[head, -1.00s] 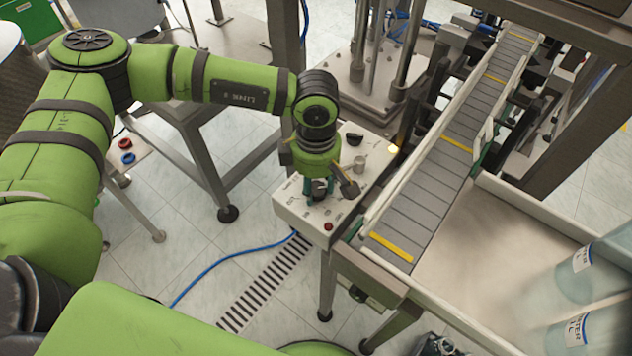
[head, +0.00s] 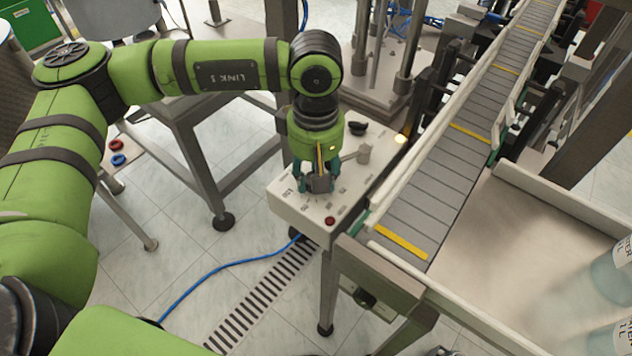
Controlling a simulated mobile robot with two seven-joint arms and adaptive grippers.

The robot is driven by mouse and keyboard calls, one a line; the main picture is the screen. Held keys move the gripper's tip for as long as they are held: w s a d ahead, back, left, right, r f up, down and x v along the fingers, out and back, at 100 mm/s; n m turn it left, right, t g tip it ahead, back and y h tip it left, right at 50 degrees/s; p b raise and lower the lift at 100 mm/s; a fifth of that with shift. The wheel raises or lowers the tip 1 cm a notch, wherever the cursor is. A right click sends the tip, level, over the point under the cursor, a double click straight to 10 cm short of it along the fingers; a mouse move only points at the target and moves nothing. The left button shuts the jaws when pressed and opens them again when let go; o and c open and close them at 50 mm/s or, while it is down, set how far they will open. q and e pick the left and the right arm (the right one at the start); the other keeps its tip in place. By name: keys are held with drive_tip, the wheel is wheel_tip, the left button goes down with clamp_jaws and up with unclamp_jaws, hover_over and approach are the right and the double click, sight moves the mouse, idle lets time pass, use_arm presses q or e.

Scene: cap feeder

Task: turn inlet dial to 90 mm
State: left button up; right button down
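A pale control panel box (head: 290,208) stands beside the conveyor's near end. My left gripper (head: 319,182) points down over its near left part, with teal fingertips on either side of a dark grey knob (head: 320,185). I cannot tell whether the fingers touch or clamp it. A black dial (head: 357,128) and a grey knob (head: 365,153) sit farther back on the panel. A red button (head: 330,221) is at the near edge. The panel's markings are too small to read, so I cannot tell which dial is the inlet one. My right gripper is not in view.
A conveyor (head: 432,203) with yellow bars runs just right of the panel. A pale tray (head: 490,255) with clear labelled bottles (head: 612,285) lies at right. A blue cable (head: 225,262) crosses the floor.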

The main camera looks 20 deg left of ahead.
use_arm(q)
drive_tip(key=shift+f+m+b, duration=0.15)
drive_tip(key=shift+m+b, duration=0.45)
drive_tip(key=shift+m, duration=0.2)
drive_tip(key=shift+s, duration=0.1)
drive_tip(key=o, duration=1.2)
drive_tip(key=shift+c, duration=0.2)
wheel_tip(320, 180, up, 12)
